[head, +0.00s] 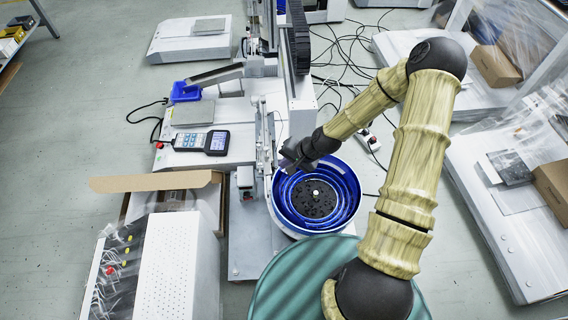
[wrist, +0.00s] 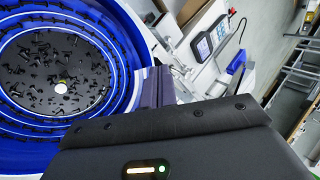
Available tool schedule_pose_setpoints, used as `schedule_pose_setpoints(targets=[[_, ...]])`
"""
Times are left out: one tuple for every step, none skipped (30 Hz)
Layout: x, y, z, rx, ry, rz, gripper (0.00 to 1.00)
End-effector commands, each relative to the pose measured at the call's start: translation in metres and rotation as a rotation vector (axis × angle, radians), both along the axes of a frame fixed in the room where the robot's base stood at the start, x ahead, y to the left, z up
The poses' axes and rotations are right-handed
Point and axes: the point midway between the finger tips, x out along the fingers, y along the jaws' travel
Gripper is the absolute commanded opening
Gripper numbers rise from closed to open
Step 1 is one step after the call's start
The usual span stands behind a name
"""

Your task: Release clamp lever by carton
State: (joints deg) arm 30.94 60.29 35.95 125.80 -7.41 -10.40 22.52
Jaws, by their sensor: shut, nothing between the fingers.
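An open brown carton (head: 152,183) stands left of the machine in the head view, partly behind a white perforated box. I cannot make out a clamp lever for certain. A small grey upright fitting (head: 245,178) stands on the machine base just right of the carton. My gripper (head: 288,163) is above the upper left rim of the blue bowl feeder (head: 358,190), to the right of that fitting and apart from the carton. It is shut and empty. In the wrist view my gripper's dark housing fills the lower part, and the carton is not seen.
The bowl feeder holds many small black screws and also fills the left of the wrist view (wrist: 110,22). A handheld controller (head: 203,142) lies behind the carton. The white perforated box (head: 175,270) with tubes stands in front of it. A vertical gantry column (head: 299,100) rises behind my gripper.

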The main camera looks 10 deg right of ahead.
Motion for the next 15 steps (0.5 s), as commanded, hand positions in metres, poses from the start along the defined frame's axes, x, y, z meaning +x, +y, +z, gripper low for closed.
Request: schedule_pose_setpoints(targets=[[0.002,0.005,-0.012,0.001,0.001,0.002,0.00],[0.003,0.008,-0.017,0.001,0.001,0.003,0.00],[0.005,0.011,-0.023,0.001,0.001,0.002,0.00],[0.007,0.014,-0.028,0.001,0.001,0.002,0.00],[0.008,0.016,-0.032,0.000,0.001,0.002,0.00],[0.010,0.019,-0.038,0.000,0.002,0.001,0.00],[0.011,0.022,-0.043,0.000,0.002,0.001,0.00],[0.013,0.025,-0.047,0.000,0.002,0.001,0.00],[0.014,0.028,-0.053,0.000,0.002,0.001,0.00],[0.016,0.030,-0.057,0.000,0.002,0.001,0.00],[0.018,0.033,-0.062,0.000,0.001,0.002,0.00],[0.019,0.037,-0.068,0.000,0.001,0.002,0.00],[0.021,0.039,-0.072,0.000,0.001,0.002,0.00],[0.023,0.043,-0.075,0.000,0.001,0.003,0.00],[0.026,0.048,-0.078,0.000,0.000,0.002,0.00]])
